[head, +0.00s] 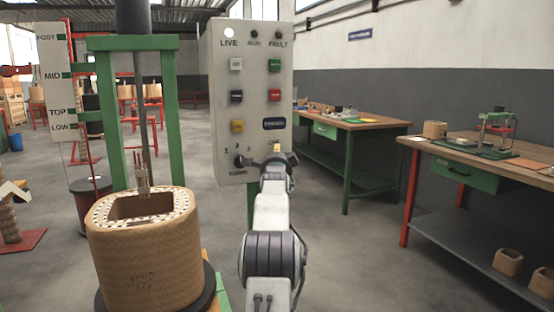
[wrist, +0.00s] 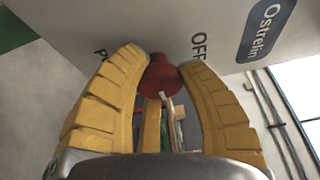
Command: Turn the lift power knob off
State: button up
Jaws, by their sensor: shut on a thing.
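The grey control panel (head: 222,110) stands in front of me in the head view. My gripper (head: 282,160) is at its lower right. In the head view my gripper hides the red knob. Which way the knob points is not clear.
A dark selector knob (head: 240,160) marked 1, 2, 3 sits just left of my gripper. Several coloured buttons (head: 274,66) are above. A large wound coil (head: 140,260) stands at the left by a green frame (head: 105,110). Workbenches (head: 350,123) are at the right.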

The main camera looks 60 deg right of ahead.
jog(key=shift+f+n+h+b, duration=0.3)
jog(key=shift+n+b, duration=0.1)
jog(key=shift+n, duration=0.5)
jog(key=shift+r+n+t, duration=0.15)
jog(key=shift+n+t, duration=0.15)
jog(key=shift+n, duration=0.2)
jog(key=o, duration=0.9)
jog(key=shift+o, duration=0.2)
jog(key=shift+r, duration=0.1)
jog(key=shift+s+a, duration=0.1)
jog(key=v, duration=1.1)
jog(key=shift+a, duration=0.35)
jog(key=shift+o, duration=0.3)
jog(key=shift+s, duration=0.1)
